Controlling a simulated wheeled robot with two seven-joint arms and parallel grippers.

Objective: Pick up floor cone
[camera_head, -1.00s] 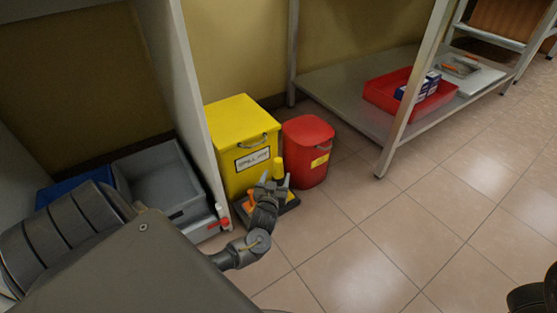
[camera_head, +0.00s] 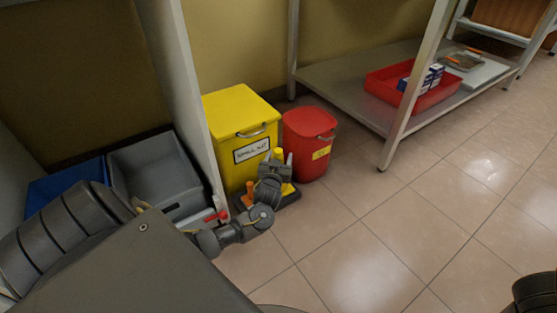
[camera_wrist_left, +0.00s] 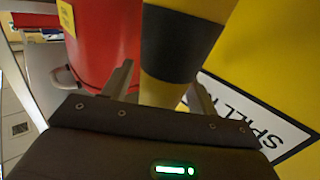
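The floor cone (camera_head: 279,153), yellow with a black band in the left wrist view (camera_wrist_left: 178,45), stands on the floor in front of the yellow spill kit bin. My left gripper (camera_head: 277,161) is at its upper part in the head view and hides much of it. In the left wrist view my left gripper (camera_wrist_left: 161,90) is open, one finger on each side of the cone. A gap shows beside the left finger; contact at the right finger is unclear. My right gripper is not in view.
The yellow spill kit bin (camera_head: 241,127) and red bin (camera_head: 307,143) stand close behind the cone. A small orange item (camera_head: 249,189) is beside it. A shelf panel (camera_head: 181,85) and grey crate (camera_head: 155,173) are left. The tiled floor (camera_head: 375,240) is clear at right.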

